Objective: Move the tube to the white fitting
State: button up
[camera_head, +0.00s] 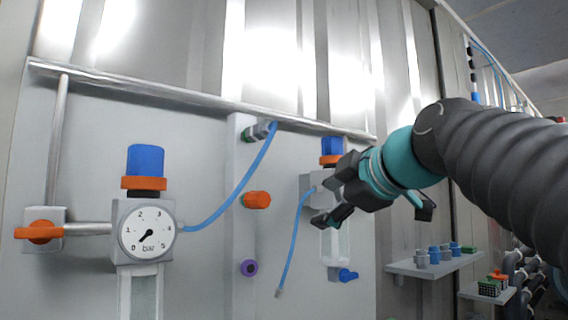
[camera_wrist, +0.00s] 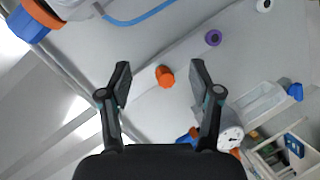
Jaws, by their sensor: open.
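A blue tube (camera_head: 297,236) hangs from the right-hand unit, its grey end (camera_head: 278,293) free. A second blue tube (camera_head: 233,190) runs from the gauge up to the top fitting (camera_head: 258,131). The white fitting (camera_wrist: 264,5) sits at the wrist view's top edge, beyond the purple one; I cannot make it out in the head view. My gripper (camera_head: 325,203) is open and empty in front of the right-hand unit. Between its fingers (camera_wrist: 160,72) the orange fitting shows, apart from them.
The orange fitting (camera_head: 257,200) and purple fitting (camera_head: 249,267) sit on the vertical strip. A pressure gauge (camera_head: 148,233) with a blue-topped valve (camera_head: 145,160) is at left. A shelf (camera_head: 436,264) with small blue and grey parts juts out at right. Open space lies before the panel.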

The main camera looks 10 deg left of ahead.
aim_at(270, 128)
jog(key=a+r+n+y, duration=0.1)
jog(key=a+r+n, duration=0.1)
jog(key=r, duration=0.2)
jog(key=s+a+r+n+y, duration=0.1)
jog(key=a+r+n+y, duration=0.1)
jog(key=r+n, duration=0.1)
jog(key=a+r+n+y, duration=0.1)
jog(key=a+r+n, duration=0.1)
jog(key=r, duration=0.4)
jog(key=shift+s+a+r+n, duration=0.1)
jog(key=shift+s+n, duration=0.15)
jog(key=shift+n, duration=0.25)
jog(key=shift+p+x, duration=1.8)
jog(key=shift+x, duration=2.7)
grip_shut()
jog(key=shift+s+b, duration=0.1)
jog(key=shift+b, duration=0.25)
